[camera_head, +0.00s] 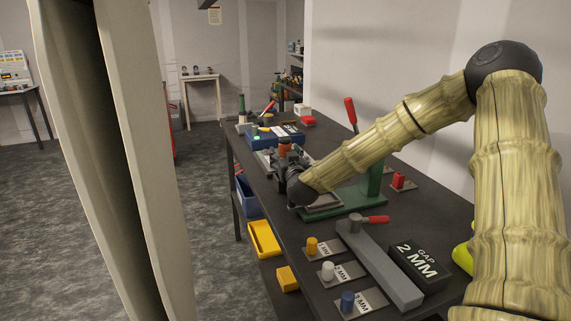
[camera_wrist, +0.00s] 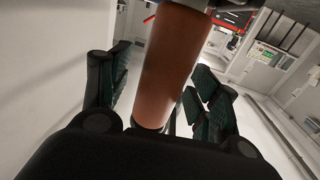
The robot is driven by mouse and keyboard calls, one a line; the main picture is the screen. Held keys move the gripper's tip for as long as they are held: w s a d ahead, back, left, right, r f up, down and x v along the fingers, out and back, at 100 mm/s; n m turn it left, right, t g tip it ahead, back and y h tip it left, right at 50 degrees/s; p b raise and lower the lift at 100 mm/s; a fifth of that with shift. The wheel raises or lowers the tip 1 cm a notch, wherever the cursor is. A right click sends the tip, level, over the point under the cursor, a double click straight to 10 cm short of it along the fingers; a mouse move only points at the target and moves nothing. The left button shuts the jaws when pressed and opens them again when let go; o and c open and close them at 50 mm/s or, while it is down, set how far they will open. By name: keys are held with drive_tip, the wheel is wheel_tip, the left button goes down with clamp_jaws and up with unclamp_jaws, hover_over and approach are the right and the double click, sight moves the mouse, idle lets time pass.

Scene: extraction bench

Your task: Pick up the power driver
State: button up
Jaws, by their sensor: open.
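An orange-brown cylinder (camera_wrist: 174,62), which looks like the body of the power driver, stands between the fingers in the wrist view. My gripper (camera_wrist: 158,88) is open, with dark ribbed fingers on both sides of the cylinder. A gap shows on the left; I cannot tell whether the right finger touches it.
The dark bench (camera_head: 318,232) carries a green press (camera_head: 372,180) behind my arm, a blue box (camera_head: 276,137), a grey bar with a red handle (camera_head: 378,262), a "GAP 2 MM" block (camera_head: 419,264) and small plates with coloured pegs. A pale post (camera_head: 120,150) stands left.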

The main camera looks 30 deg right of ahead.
drive_tip(key=c, duration=1.2)
